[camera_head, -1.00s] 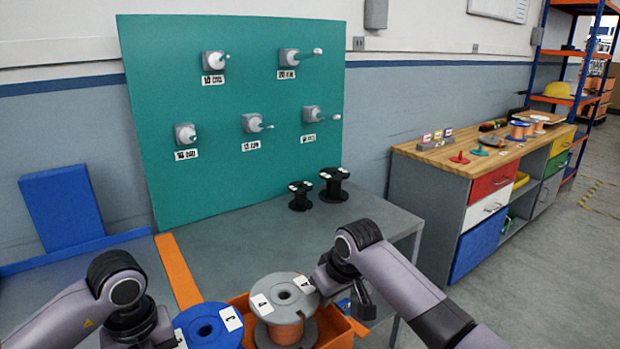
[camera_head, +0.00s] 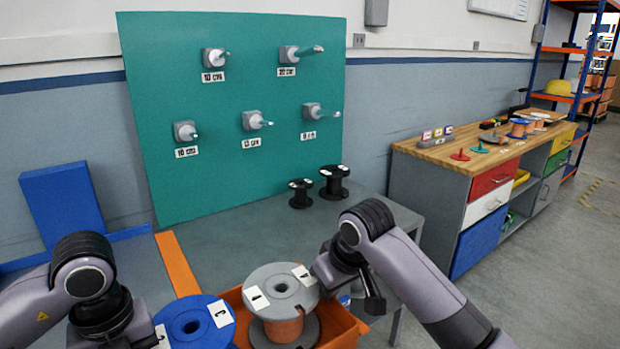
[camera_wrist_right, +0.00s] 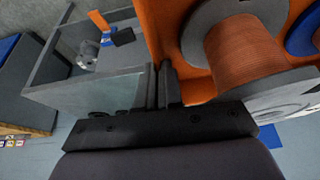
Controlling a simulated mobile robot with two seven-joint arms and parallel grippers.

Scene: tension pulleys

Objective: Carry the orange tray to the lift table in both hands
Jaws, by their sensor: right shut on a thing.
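The orange tray (camera_head: 345,328) is at the bottom of the head view, in front of the grey worktop (camera_head: 235,248), and partly cut off. It holds a grey-flanged spool with copper-coloured winding (camera_head: 283,292) and a blue spool (camera_head: 196,326). My right gripper (camera_head: 350,285) is at the tray's right side. In the right wrist view its fingers (camera_wrist_right: 163,85) are shut on the edge of the tray (camera_wrist_right: 172,35). My left gripper (camera_head: 118,335) is at the tray's left; its fingertips are hidden. I cannot tell which surface is the lift table.
Two black spools (camera_head: 334,182) stand at the back of the worktop. A green board (camera_head: 235,110) with several pegs rises behind. An orange strip (camera_head: 177,265) borders the left surface. A wooden-topped bench (camera_head: 445,152) with drawers stands right, with free floor (camera_head: 570,270) before it.

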